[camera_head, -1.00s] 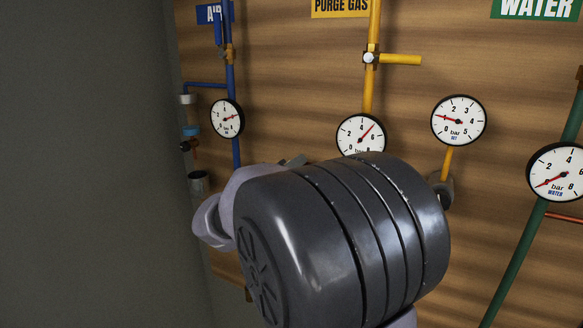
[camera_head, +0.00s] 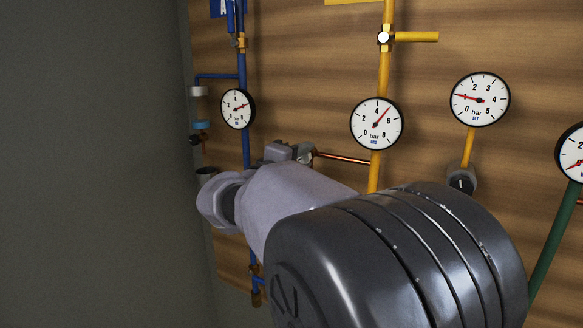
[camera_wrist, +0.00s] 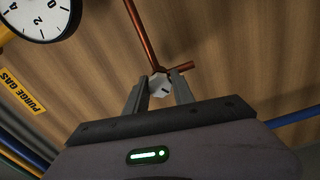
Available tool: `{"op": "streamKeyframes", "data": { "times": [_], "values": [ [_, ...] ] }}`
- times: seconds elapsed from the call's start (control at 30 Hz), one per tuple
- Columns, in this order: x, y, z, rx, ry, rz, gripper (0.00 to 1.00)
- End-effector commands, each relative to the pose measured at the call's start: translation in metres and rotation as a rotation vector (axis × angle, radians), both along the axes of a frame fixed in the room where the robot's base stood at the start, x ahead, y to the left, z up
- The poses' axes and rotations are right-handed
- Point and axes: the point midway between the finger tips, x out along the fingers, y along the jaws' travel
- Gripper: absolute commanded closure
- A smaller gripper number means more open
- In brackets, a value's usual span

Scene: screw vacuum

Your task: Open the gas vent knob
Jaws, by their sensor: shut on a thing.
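The gas vent knob (camera_wrist: 159,86) is a small pale grey piece with a dark mark, set where copper pipes meet on the wooden panel, in the wrist view. My gripper (camera_wrist: 160,90) has its two grey fingers on either side of this knob and is shut on it. In the head view my gripper (camera_head: 303,153) shows only partly, at the left end of a short copper pipe (camera_head: 342,158) that runs to the yellow gas pipe (camera_head: 374,172). The knob cannot be made out there, and my arm covers much of the lower panel.
A purge gas gauge (camera_head: 377,123) reads near 5. A second gauge (camera_head: 480,99) hangs above a dark grey regulator knob (camera_head: 461,181). A yellow valve handle (camera_head: 416,36) sticks out right. A blue pipe (camera_head: 245,145) with a gauge (camera_head: 238,108) stands left of my gripper.

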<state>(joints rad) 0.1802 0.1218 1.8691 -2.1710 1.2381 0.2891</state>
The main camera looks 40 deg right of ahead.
Motion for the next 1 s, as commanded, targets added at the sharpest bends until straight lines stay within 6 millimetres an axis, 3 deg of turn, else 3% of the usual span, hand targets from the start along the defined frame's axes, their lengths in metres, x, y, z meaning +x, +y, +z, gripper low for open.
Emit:
{"op": "streamKeyframes", "data": {
  "times": [0.6,1.0],
  "values": [
    [0.0,-0.0001,0.0003,-0.221,0.53,0.0,1.0],
    [-0.0002,-0.0002,0.0003,-0.322,0.776,-0.001,1.0]
  ]
}}
